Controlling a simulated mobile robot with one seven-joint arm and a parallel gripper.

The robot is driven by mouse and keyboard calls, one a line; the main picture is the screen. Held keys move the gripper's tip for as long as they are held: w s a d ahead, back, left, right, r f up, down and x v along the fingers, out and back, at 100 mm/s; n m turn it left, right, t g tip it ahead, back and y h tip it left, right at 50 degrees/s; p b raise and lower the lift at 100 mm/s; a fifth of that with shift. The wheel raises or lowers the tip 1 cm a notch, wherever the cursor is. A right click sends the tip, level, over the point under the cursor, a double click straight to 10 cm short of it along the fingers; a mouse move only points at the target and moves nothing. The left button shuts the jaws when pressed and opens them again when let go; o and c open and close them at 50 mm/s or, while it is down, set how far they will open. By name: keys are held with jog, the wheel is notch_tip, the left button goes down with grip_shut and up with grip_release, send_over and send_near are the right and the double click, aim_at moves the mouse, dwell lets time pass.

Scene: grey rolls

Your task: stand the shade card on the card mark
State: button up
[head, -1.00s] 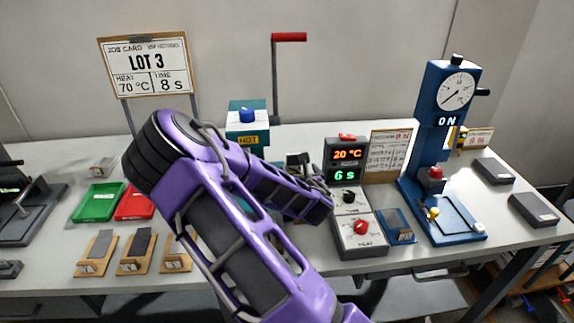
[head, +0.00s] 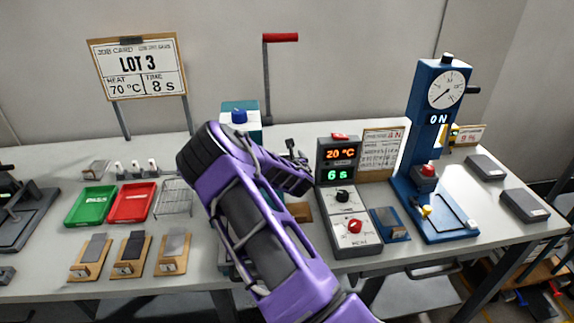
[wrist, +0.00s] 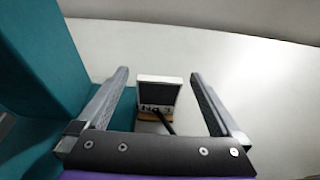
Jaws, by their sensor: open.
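My gripper (wrist: 158,95) is empty, beside a teal block. In the head view my purple arm hides most of my gripper and the card. I cannot make out the card mark.
The teal machine (head: 240,108) stands close left of my gripper. To the right are the heat control box (head: 352,208), a blue holder (head: 389,223) and the blue press (head: 435,150). Green (head: 91,205) and red (head: 132,203) trays and a wire rack (head: 174,199) lie left.

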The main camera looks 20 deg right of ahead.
jog(key=shift+w+d+f, duration=0.1)
jog(key=shift+w, duration=0.4)
jog(key=c, duration=1.5)
jog(key=shift+c, duration=0.2)
